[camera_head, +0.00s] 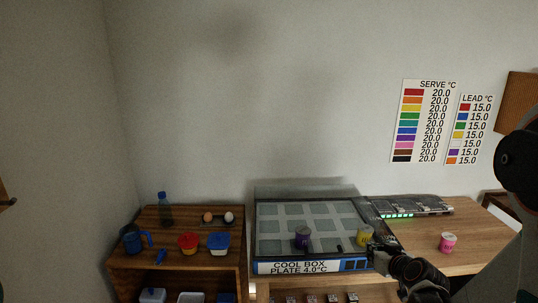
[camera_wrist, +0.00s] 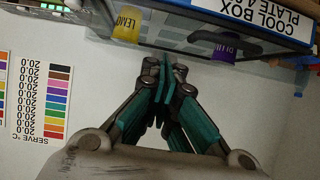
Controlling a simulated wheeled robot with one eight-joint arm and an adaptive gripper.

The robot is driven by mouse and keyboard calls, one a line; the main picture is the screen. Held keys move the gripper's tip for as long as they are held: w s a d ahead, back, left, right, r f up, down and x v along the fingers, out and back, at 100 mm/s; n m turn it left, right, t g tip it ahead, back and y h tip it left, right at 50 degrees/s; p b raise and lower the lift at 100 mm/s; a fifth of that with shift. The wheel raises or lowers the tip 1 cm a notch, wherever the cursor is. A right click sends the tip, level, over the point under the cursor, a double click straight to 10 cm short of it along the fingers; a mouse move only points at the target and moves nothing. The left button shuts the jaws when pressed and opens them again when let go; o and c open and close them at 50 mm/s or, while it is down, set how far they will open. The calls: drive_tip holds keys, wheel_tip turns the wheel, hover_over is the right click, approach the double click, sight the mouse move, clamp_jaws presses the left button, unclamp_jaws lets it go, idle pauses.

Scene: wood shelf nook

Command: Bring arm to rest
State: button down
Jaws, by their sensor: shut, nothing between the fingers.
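My gripper (camera_head: 370,250) is at the right front part of the cool box (camera_head: 310,267), close to a yellow cup (camera_head: 364,236). In the wrist view my gripper (camera_wrist: 166,72) has its teal-sided fingers together with nothing between them. The wrist picture is upside down. There the yellow cup (camera_wrist: 127,27) and a purple cup (camera_wrist: 226,46) show beyond the fingertips, apart from them. In the head view the purple cup (camera_head: 302,238) stands on the cool box plate, left of the yellow one. My arm comes in from the right edge.
A pink cup (camera_head: 448,243) stands on the wooden top at right, near a panel with green lights (camera_head: 398,214). A left shelf (camera_head: 175,217) holds a blue mug (camera_head: 132,238), a bottle (camera_head: 165,210) and lidded tubs. Small items line the front below the cool box.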

drive_tip(key=s+a+r+g, duration=0.3)
drive_tip(key=s+a+r, duration=0.8)
drive_tip(key=a, duration=0.1)
drive_tip(key=s+a+g, duration=0.1)
drive_tip(key=s+g, duration=0.1)
drive_tip(key=s, duration=1.5)
drive_tip(key=shift+a+r+h, duration=0.15)
drive_tip(key=shift+r+h, duration=0.1)
drive_tip(key=shift+h, duration=0.05)
